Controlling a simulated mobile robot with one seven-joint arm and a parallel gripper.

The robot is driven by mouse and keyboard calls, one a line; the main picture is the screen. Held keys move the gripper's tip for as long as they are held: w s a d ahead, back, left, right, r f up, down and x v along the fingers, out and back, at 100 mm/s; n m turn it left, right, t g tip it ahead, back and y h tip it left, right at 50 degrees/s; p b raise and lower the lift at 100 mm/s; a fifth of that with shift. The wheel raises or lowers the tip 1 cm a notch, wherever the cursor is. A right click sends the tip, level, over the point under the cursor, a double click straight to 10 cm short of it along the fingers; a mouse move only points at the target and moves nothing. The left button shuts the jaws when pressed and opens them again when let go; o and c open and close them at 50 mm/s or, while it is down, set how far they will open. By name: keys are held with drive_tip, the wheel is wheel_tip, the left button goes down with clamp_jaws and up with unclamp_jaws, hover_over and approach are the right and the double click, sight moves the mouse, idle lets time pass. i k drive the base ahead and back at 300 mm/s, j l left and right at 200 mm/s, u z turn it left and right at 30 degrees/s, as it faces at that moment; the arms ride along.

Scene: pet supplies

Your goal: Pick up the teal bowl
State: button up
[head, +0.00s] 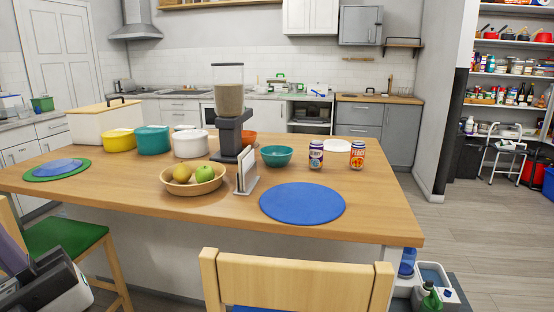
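The teal bowl (276,156) stands upright on the wooden table (390,215), right of the middle of its far half. It looks empty, though only a little of its inside shows. A larger teal pot (153,140) stands further left on the same table. No gripper fingers can be made out in the head view.
A flat blue mat (302,203) lies in front. A wooden chair (295,280) stands at the near edge.

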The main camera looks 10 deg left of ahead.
sight(274, 156)
drive_tip(key=i+j+z, duration=0.1)
drive_tip(key=j+z, duration=0.2)
drive_tip(key=j, duration=0.7)
drive_tip(key=j+z, duration=0.3)
drive_tip(key=j, duration=0.7)
drive_tip(key=k+j+z, duration=0.1)
drive_tip(key=j+z, duration=0.2)
drive_tip(key=j, duration=0.7)
drive_tip(key=i+j+z, duration=0.1)
drive_tip(key=j, duration=0.3)
drive_tip(key=j+z, duration=0.1)
drive_tip(key=j, duration=0.25)
drive_tip(key=i, duration=0.75)
